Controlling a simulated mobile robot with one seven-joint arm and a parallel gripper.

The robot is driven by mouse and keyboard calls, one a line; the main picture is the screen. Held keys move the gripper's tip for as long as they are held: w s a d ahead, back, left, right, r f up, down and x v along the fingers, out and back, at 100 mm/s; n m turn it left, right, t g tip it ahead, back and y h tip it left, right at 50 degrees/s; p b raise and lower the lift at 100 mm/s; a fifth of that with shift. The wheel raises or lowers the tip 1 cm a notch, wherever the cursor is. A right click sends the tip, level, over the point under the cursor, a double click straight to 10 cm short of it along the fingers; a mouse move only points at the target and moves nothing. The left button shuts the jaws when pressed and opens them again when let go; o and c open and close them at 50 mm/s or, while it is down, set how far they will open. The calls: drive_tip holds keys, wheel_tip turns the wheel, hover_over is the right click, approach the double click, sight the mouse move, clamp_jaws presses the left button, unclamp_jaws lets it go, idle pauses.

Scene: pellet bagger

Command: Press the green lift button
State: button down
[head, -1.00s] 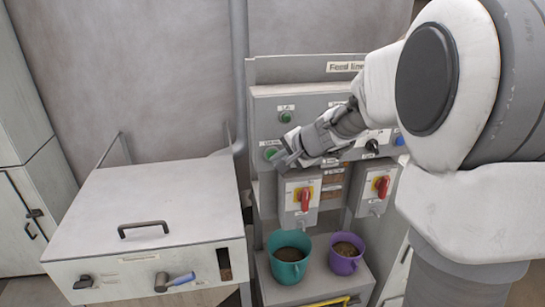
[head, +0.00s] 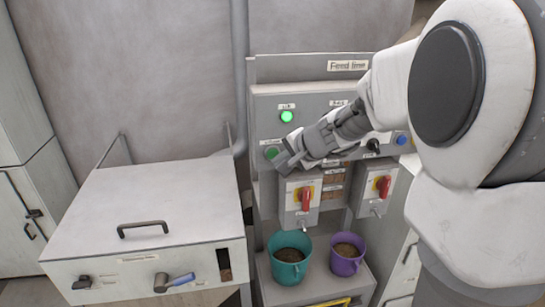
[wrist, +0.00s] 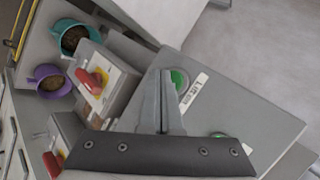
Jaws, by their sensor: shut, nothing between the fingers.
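The green button (head: 271,153) sits at the left of the grey control panel (head: 262,104), below a round green light (head: 287,116) that glows brightly. In the wrist view, the green button (wrist: 179,79) has a white label beside it, which seems to start with "Li". My gripper (head: 281,164) is shut and empty, its tips at the button's lower right edge in the head view. In the wrist view, my gripper's fingertips (wrist: 166,73) lie right beside the button and partly cover it. I cannot tell whether they touch it.
Two red-and-yellow rotary switches (head: 304,197) (head: 382,188) are on boxes below the panel. A teal cup (head: 290,270) and a purple cup (head: 348,262) with brown contents stand on the shelf beneath. A grey lidded bin (head: 140,190) stands at the left.

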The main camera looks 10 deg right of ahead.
drive_tip(key=shift+s, duration=0.1)
drive_tip(key=s+b, duration=0.2)
drive_tip(key=s, duration=0.3)
drive_tip(key=shift+s, duration=0.4)
drive_tip(key=shift+s, duration=0.1)
drive_tip(key=s+a+r+n+g, duration=0.1)
drive_tip(key=s+a+n, duration=0.15)
drive_tip(key=s, duration=0.35)
drive_tip(key=s+a+r+n+g, duration=0.1)
drive_tip(key=s+a+n, duration=0.1)
drive_tip(key=s+n, duration=0.35)
drive_tip(key=s+d+f+n+h, duration=0.1)
drive_tip(key=s+d+h, duration=0.1)
drive_tip(key=s, duration=0.4)
drive_tip(key=s+d+f+n+g+h, duration=0.1)
drive_tip(key=s+n, duration=0.1)
drive_tip(key=s, duration=0.4)
drive_tip(key=shift+d+h, duration=0.35)
drive_tip(key=shift+h, duration=0.05)
drive_tip(key=shift+s+d, duration=0.1)
drive_tip(key=shift+d, duration=0.05)
